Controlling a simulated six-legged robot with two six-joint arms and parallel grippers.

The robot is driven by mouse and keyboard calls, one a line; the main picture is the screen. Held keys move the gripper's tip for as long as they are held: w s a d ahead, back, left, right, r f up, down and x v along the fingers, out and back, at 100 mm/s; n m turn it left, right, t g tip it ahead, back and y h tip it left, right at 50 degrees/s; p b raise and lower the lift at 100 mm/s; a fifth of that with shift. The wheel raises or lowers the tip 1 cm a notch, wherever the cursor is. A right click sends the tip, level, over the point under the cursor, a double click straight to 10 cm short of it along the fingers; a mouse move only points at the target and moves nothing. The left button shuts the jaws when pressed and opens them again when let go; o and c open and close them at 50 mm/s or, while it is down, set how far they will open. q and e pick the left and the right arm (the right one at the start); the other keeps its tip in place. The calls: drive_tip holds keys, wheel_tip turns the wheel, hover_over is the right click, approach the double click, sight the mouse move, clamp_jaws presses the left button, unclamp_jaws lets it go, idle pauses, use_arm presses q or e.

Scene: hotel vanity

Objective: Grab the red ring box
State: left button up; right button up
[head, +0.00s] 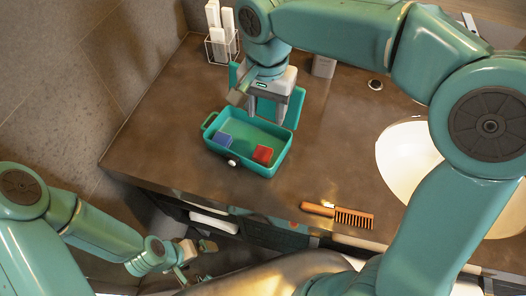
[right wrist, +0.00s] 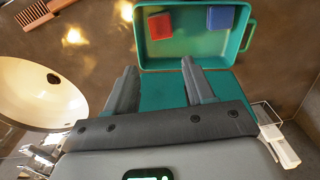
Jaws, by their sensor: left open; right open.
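The red ring box (head: 263,154) lies in the right part of an open teal case (head: 240,166) on the counter. It also shows in the right wrist view (right wrist: 160,26), in the case beyond my fingers. A blue box (head: 223,140) lies in the same case, to the left of the red one in the head view. My right gripper (head: 266,112) is open and empty above the case's lid side at the back, apart from the red box; its fingers show in the right wrist view (right wrist: 160,78). My left gripper (head: 192,268) is open and low at the lower left, off the counter.
A wooden comb (head: 338,214) lies near the counter's front edge. A white basin (head: 405,160) is at the right. A wire holder (head: 220,45) with white items stands at the back left, and a grey container (head: 324,66) stands behind the case. The counter left of the case is clear.

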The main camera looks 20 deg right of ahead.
hover_over(263, 151)
drive_tip(key=f, duration=0.7)
drive_tip(key=shift+w+d+f, duration=0.1)
drive_tip(key=shift+d+f, duration=0.15)
drive_tip(key=shift+f, duration=0.1)
drive_tip(key=shift+d+f, duration=0.1)
drive_tip(key=shift+f, duration=0.55)
drive_tip(key=f, duration=0.5)
drive_tip(key=shift+a, duration=0.3)
drive_tip(key=c, duration=0.7)
